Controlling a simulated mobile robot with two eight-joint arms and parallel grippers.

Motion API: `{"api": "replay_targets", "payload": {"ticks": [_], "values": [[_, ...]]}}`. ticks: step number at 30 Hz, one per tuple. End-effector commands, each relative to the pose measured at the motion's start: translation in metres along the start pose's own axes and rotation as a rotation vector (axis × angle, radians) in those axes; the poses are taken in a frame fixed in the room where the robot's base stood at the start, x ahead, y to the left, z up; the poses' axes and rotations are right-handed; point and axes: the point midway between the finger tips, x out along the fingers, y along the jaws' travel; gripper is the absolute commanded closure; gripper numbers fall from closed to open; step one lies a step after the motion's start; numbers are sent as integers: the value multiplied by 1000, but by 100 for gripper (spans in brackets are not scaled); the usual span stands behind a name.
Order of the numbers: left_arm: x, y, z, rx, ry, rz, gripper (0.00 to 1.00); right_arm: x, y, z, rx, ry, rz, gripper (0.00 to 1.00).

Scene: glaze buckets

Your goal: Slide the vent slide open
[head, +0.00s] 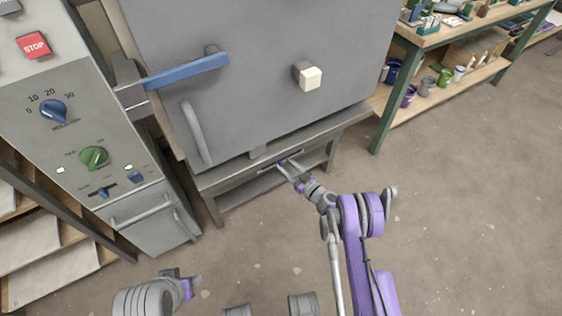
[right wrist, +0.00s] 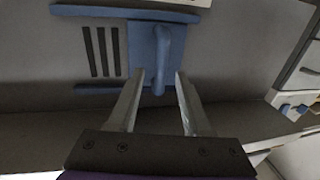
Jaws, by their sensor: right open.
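The vent slide (right wrist: 144,50) is a blue plate with an upright blue bar handle (right wrist: 161,50) in the right wrist view. It sits between two blue rails, with dark vent slots (right wrist: 100,52) uncovered to its left. My right gripper (right wrist: 160,76) is open, its fingertips on either side of the handle's lower part in the picture. I cannot tell whether they touch it. In the head view my right gripper (head: 289,166) reaches to the low front under the kiln, where it partly hides the slide. My left gripper (head: 192,286) is at the lower left, away from the slide.
The grey kiln door (head: 260,70) with a blue handle (head: 188,71) overhangs the vent area. A control panel (head: 75,120) with a red stop button stands left. A shelf (head: 440,100) with pots is at the upper right. The floor in front is clear.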

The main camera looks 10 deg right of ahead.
Motion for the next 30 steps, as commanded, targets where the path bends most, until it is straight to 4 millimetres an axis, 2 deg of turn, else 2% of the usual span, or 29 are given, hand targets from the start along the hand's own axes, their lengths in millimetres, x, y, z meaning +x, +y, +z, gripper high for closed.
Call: {"api": "replay_targets", "payload": {"ticks": [1,6,12,30], "values": [[-3,0,-1,0,1,0,50,-12,1,-2,-1,0,2,50],[-8,0,-2,0,2,0,50,-45,0,-2,0,1,2,50],[-10,0,-3,0,3,0,50,-67,0,0,0,0,0,50],[-10,0,-3,0,3,0,50,-71,0,0,1,0,0,50]]}}
